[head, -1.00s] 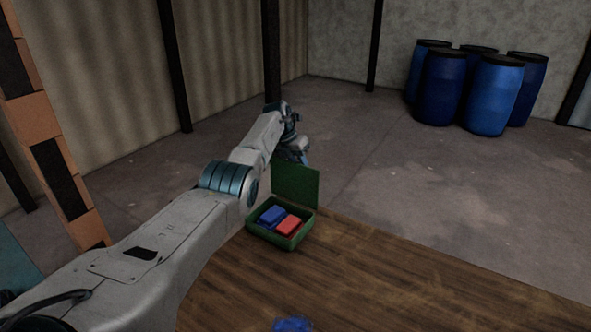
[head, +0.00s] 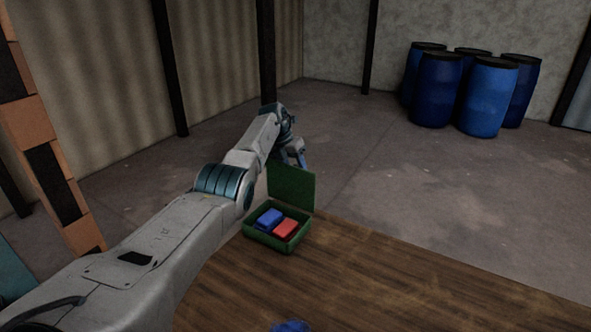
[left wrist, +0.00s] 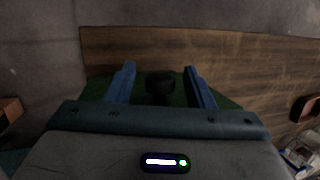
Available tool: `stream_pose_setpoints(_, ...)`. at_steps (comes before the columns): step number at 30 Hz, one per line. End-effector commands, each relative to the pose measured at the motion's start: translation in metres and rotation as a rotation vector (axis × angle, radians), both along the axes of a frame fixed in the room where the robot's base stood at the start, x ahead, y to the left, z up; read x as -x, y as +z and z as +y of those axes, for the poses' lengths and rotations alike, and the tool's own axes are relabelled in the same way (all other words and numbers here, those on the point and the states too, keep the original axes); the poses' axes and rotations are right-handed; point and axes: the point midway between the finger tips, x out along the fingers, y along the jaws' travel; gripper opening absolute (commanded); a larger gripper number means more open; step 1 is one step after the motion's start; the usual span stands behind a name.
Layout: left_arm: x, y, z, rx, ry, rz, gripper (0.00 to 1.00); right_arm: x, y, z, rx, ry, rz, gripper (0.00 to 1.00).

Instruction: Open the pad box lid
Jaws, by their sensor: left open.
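The green pad box (head: 264,241) sits at the table's far left corner. Its lid (head: 290,188) stands up at the back edge, so the box is open. A blue pad (head: 269,218) and a red pad (head: 286,229) lie inside, side by side. My left gripper (head: 297,157) is just behind the raised lid, partly hidden by it. In the left wrist view my open left fingers (left wrist: 159,70) are on either side of a dark round knob (left wrist: 160,84), with green surface (left wrist: 222,102) behind it. My right gripper is not in view.
The wooden table (head: 400,275) is mostly bare to the right of the box. A blue object (head: 291,326) is cut off at the bottom edge; I cannot tell what it is. Several blue drums (head: 487,97) stand far back right. An orange and black post (head: 45,160) stands at left.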

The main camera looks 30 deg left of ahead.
Motion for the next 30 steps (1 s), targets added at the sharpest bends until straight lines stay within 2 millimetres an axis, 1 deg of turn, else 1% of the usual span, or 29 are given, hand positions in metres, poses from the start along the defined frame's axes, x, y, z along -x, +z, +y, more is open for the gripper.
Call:
stream_pose_setpoints(5,0.006,0.024,0.008,-0.003,0.001,-0.004,0.48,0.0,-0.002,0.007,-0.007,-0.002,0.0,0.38)
stream_pose_setpoints(9,0.012,0.052,0.016,-0.002,0.001,-0.002,0.48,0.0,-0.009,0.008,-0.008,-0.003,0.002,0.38)
stream_pose_setpoints(12,0.017,0.069,0.021,-0.002,0.002,-0.001,0.48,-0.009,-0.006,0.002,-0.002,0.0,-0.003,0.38)
stream_pose_setpoints(15,0.02,0.082,0.024,-0.001,0.0,0.0,0.48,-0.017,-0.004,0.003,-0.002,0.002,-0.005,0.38)
stream_pose_setpoints(18,0.022,0.09,0.026,0.0,-0.001,0.003,0.48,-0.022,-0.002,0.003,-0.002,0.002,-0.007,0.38)
stream_pose_setpoints(21,0.023,0.094,0.027,0.0,-0.001,0.003,0.48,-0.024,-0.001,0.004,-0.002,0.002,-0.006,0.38)
stream_pose_setpoints(30,0.023,0.094,0.027,0.0,-0.001,0.003,0.48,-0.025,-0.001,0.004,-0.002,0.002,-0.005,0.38)
